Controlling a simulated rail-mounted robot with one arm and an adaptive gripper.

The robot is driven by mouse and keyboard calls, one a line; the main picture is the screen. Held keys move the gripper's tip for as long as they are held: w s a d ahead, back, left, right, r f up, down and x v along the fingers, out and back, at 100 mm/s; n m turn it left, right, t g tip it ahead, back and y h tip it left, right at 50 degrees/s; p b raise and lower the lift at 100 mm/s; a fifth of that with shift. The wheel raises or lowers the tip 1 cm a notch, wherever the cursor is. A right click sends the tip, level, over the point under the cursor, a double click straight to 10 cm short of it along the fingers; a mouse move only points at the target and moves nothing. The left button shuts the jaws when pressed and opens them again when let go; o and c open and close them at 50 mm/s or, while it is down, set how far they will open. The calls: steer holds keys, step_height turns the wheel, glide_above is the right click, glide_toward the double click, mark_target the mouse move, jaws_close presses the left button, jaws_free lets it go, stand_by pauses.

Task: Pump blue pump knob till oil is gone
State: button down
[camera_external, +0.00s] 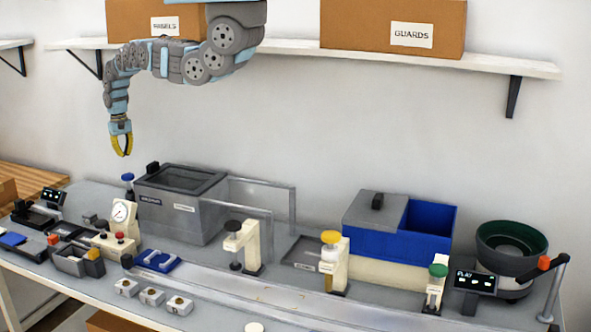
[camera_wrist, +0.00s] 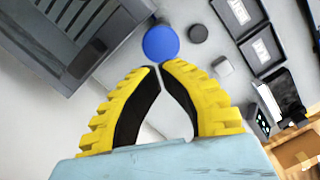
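The blue pump knob (camera_external: 128,177) stands on a short dark stem at the left front of a grey lidded box (camera_external: 180,212). In the wrist view the knob is a round blue disc (camera_wrist: 160,43) just beyond my fingertips. My gripper (camera_external: 122,155) points down above the knob, with a gap between them. In the wrist view its yellow fingers (camera_wrist: 160,65) bow apart in the middle, and their tips come together with nothing held. I cannot make out any oil or its level.
A cream dial gauge (camera_external: 121,212) stands in front of the grey box. Small trays (camera_external: 72,262) sit at the left. Clear panels (camera_external: 250,205), a yellow-knobbed press (camera_external: 331,239) and a blue bin (camera_external: 430,218) are to the right. A shelf (camera_external: 290,60) runs behind my arm.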

mark_target(135, 175)
steer(key=shift+s+f, duration=0.1)
steer(key=shift+s, duration=0.05)
stand_by(0.3)
steer(key=f+b, duration=0.1)
steer(key=f, duration=0.1)
steer(key=f+b, duration=0.3)
steer(key=f, duration=0.1)
steer(key=shift+s+d+f+b, duration=0.25)
steer(key=shift+d+f+b, duration=0.05)
